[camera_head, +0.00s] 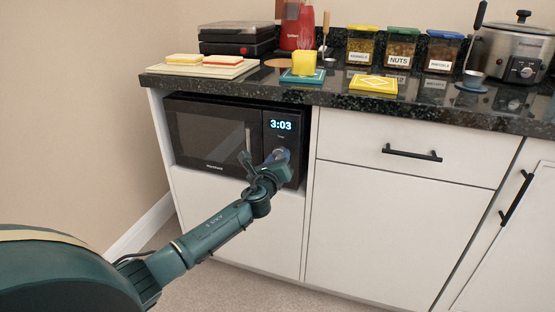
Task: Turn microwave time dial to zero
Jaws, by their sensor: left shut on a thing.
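The black microwave (208,137) sits in an open niche below the counter, at the left end of the cabinets. Its door looks closed, with an upright handle, and its display (281,125) reads 3:03 in blue. My left gripper (278,156) is at the control panel, below the display. It is shut on the time dial, which it mostly hides along with the lower panel. My left arm reaches in from the lower left. My right gripper is not in view.
A dark stone counter (420,104) overhangs the microwave. On it stand a black grill, a red appliance, labelled jars (401,47) and a slow cooker (512,55). White cabinets with dark handles (411,153) are to the right. The carpeted floor in front looks clear.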

